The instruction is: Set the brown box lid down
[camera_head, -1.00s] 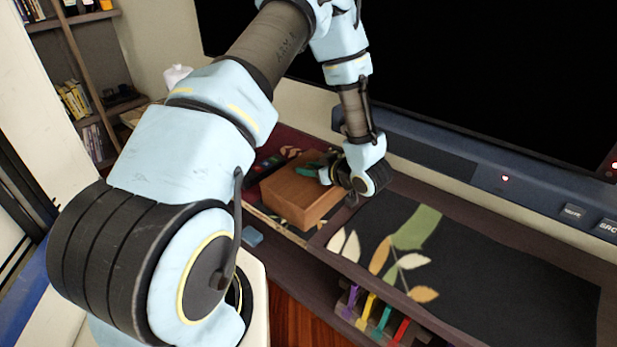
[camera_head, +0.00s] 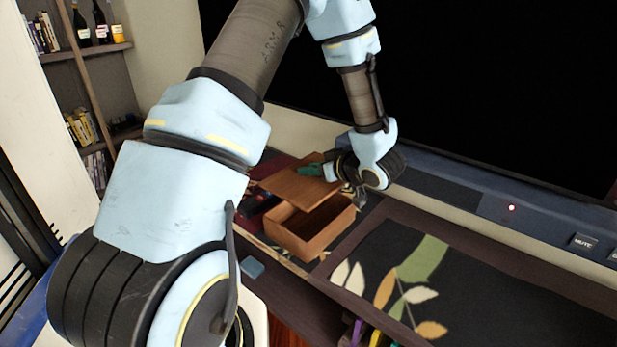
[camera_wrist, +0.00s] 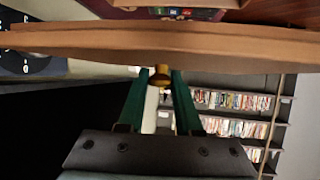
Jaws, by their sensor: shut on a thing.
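The brown box lid (camera_head: 298,188) is a flat wooden panel, tilted and held above and behind the brown box (camera_head: 308,232). The box stands open at the top on the dark surface, and its inside shows. My gripper (camera_head: 318,170), with green fingers, is shut on the lid at its knob. In the wrist view the lid (camera_wrist: 190,50) spans the picture edge-on. The green fingers (camera_wrist: 160,80) pinch its small brass-coloured knob (camera_wrist: 159,75). The lid hides part of the surface behind the box.
A dark mat with a leaf pattern (camera_head: 480,290) lies to the right of the box. A large black screen (camera_head: 480,90) rises behind. A small blue item (camera_head: 252,268) lies at the front left of the box. Bookshelves (camera_head: 90,90) stand at the far left.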

